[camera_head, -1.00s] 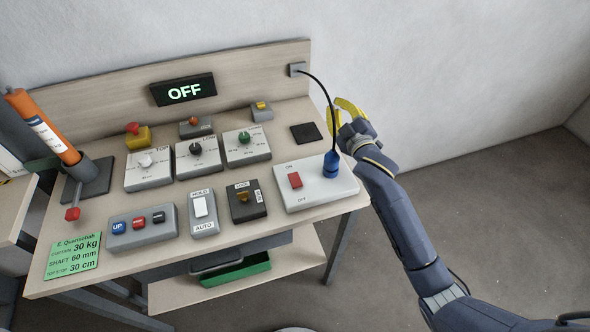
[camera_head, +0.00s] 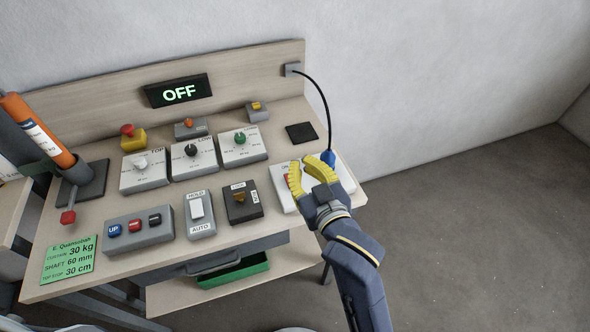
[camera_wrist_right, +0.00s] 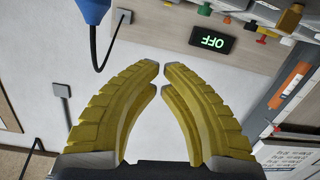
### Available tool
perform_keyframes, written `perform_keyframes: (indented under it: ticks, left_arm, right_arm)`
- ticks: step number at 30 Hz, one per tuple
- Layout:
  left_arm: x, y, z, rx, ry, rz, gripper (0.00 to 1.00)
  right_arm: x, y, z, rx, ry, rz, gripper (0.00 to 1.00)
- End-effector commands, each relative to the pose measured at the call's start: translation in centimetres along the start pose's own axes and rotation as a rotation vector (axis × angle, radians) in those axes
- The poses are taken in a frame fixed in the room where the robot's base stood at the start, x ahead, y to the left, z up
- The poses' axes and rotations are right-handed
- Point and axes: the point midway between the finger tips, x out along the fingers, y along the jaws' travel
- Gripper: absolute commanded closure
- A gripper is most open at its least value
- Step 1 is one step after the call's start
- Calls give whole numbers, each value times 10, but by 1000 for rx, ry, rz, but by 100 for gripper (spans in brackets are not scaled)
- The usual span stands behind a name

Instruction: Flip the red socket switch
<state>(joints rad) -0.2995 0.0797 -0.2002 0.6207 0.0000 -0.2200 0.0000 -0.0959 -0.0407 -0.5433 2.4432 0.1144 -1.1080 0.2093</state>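The white socket box (camera_head: 281,204) sits at the right front of the table, partly covered by my right gripper. Only a sliver of its red switch (camera_head: 286,178) shows, just left of the yellow fingers. A blue plug (camera_head: 328,157) with a black cable stands in the box, behind the fingers; it also shows at the top left of the right wrist view (camera_wrist_right: 92,10). My right gripper (camera_head: 304,163) is over the box, close to the switch; I cannot tell whether it touches. In the right wrist view its fingertips (camera_wrist_right: 161,70) have a narrow empty gap. My left gripper is not in view.
A display (camera_head: 179,91) reads OFF on the back panel. Left of the socket box stand a dark key-switch box (camera_head: 243,209), a HOLD/AUTO switch (camera_head: 200,226) and a button box (camera_head: 138,230). Dial boxes (camera_head: 193,159) stand behind. A black pad (camera_head: 301,133) lies behind the socket box.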

Motion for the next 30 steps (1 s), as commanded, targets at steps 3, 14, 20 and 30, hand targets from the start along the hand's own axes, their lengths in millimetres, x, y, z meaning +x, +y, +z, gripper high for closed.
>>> perform_keyframes:
  ticks: [3, 14, 20, 30]
  left_arm:
    - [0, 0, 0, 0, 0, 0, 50]
    - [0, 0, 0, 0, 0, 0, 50]
    - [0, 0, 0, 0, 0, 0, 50]
    - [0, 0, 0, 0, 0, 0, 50]
  right_arm:
    - [-15, -11, 8, 67, -45, -1, 100]
    - [-32, -21, 16, 137, -100, 1, 100]
    - [-32, -21, 16, 137, -100, 1, 100]
    - [-21, -12, 20, 139, -101, 22, 100]
